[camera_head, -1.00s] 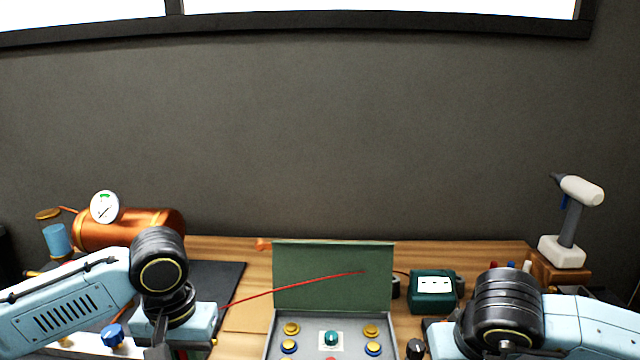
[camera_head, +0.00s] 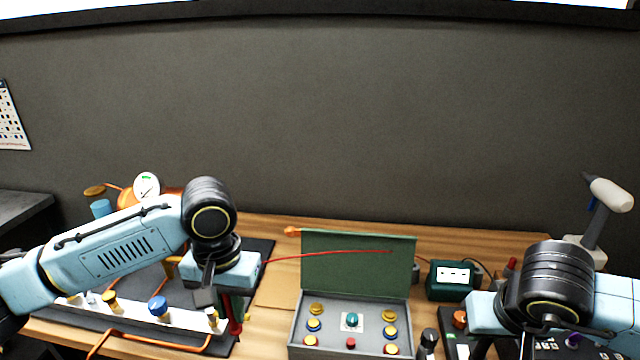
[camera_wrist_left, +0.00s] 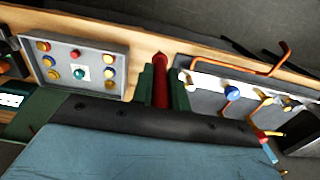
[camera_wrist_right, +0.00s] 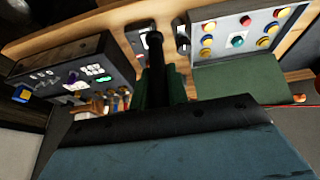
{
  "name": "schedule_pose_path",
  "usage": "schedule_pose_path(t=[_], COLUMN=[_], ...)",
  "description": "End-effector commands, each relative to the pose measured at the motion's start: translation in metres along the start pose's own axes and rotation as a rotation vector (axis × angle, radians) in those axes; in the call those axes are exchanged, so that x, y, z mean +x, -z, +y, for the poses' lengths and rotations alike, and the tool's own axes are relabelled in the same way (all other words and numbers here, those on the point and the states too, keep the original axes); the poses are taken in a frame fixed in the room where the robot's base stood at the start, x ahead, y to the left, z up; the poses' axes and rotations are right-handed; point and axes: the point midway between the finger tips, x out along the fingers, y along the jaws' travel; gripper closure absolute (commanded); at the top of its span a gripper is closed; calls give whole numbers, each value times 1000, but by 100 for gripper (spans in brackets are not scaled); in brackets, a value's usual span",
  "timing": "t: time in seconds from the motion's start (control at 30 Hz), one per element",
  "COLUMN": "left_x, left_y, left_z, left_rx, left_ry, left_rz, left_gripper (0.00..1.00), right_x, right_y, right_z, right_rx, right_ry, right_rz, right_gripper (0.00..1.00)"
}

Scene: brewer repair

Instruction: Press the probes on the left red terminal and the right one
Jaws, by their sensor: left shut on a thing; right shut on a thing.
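The grey terminal box (camera_head: 297,333) stands open at the middle front with its green lid (camera_head: 358,262) up. Its front corners hold yellow-topped terminals with red rings, left (camera_head: 311,341) and right (camera_head: 391,349). A plain red button (camera_head: 351,343) sits between them. My left gripper (camera_head: 235,308) is left of the box, shut on the red probe (camera_wrist_left: 160,85), which points down, apart from the box. My right gripper (camera_wrist_right: 160,85) is right of the box, shut on the black probe (camera_wrist_right: 154,45). In the head view my right wrist hides its fingers.
A green meter (camera_head: 452,280) stands behind right of the box; a red lead runs across the lid. A white manifold with orange pipes (camera_head: 160,308) lies left. A dark control unit (camera_wrist_right: 75,80) is at right. A small black-knobbed item (camera_head: 428,341) stands beside the box.

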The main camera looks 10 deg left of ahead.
Motion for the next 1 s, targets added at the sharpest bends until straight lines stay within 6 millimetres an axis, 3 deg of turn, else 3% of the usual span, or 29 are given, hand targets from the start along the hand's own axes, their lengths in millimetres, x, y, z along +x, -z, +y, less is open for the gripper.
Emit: schedule_pose_path(t=[0.17,0.6,1.0], left_x=[1,19,44], left_y=[5,71,77], left_z=[6,82,88], left_rx=[1,1,-1], left_ry=[-19,-276,-301], left_rz=[0,-2,-1], left_gripper=[100,100,100], right_x=[0,0,0], right_y=[0,0,0], right_z=[0,0,0], right_rx=[0,0,0], right_ry=[0,0,0], right_rz=[1,1,1], right_gripper=[100,100,100])
